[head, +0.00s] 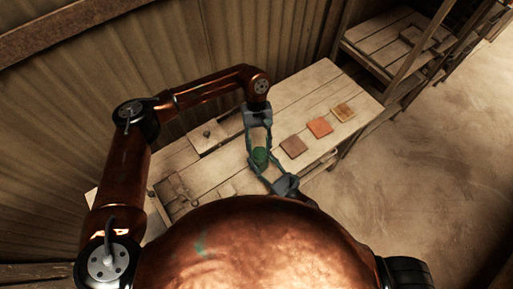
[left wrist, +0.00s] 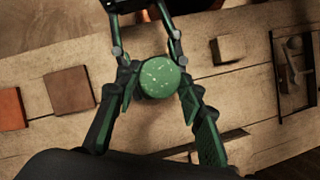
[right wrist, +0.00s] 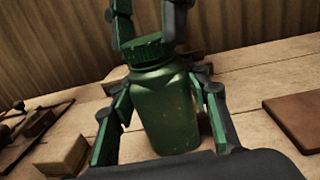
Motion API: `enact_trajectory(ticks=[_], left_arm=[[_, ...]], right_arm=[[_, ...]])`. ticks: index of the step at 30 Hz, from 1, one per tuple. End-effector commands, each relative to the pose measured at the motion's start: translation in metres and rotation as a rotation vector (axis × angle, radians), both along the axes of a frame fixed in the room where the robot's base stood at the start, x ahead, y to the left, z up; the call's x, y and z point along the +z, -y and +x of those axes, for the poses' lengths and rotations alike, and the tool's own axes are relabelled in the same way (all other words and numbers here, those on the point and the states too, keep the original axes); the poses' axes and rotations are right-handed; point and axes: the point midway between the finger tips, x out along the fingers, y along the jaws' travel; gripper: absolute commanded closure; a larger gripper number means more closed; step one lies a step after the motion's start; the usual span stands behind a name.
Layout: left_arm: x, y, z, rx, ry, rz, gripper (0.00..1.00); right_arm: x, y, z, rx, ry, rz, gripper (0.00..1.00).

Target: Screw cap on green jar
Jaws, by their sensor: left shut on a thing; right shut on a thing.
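The green jar (right wrist: 168,110) stands upright in the right wrist view, between the fingers of my right gripper (right wrist: 160,108), which is shut on its body. A ridged green cap (right wrist: 146,50) sits at the jar's mouth. My left gripper (right wrist: 148,28) reaches down from above and is shut on the cap. In the left wrist view the cap's speckled round top (left wrist: 160,77) shows between the left fingers (left wrist: 158,88) and hides the jar below. In the head view both grippers meet at the jar (head: 259,158). I cannot tell how far the cap is threaded.
A small wooden block (right wrist: 62,156) lies nearby. A wooden tray (left wrist: 298,75) lies on the bench. A corrugated wall (head: 130,70) stands behind.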

Motion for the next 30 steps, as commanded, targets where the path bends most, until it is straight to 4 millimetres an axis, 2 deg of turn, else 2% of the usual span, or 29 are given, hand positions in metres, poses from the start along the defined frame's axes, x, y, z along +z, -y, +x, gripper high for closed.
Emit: enact_trajectory(ticks=[9,13,17,25,26,30], left_arm=[[0.0015,0.009,-0.0032,-0.724,0.002,-0.001,0.71],[0.0009,0.0097,-0.0046,-0.922,0.0,-0.004,0.71],[0.0005,0.0095,-0.0052,-1.0,-0.004,-0.006,0.71],[0.0005,0.0098,-0.0059,-1.005,-0.005,-0.009,0.71],[0.0005,0.0098,-0.006,-1.005,-0.005,-0.009,0.63],[0.0003,0.0095,-0.0057,-1.004,-0.004,-0.008,0.53]], right_arm=[[-0.001,-0.0005,-0.0005,0.001,-0.001,-0.002,1.0],[-0.0011,-0.0007,-0.0004,0.001,-0.001,-0.002,1.0],[-0.0011,-0.0009,-0.0005,0.001,-0.002,-0.001,1.0],[-0.0011,-0.0015,-0.0004,0.002,-0.002,-0.001,1.0],[-0.0011,-0.0015,-0.0004,0.002,-0.002,-0.001,1.0],[-0.001,-0.0015,-0.0004,0.002,-0.002,-0.001,1.0]])
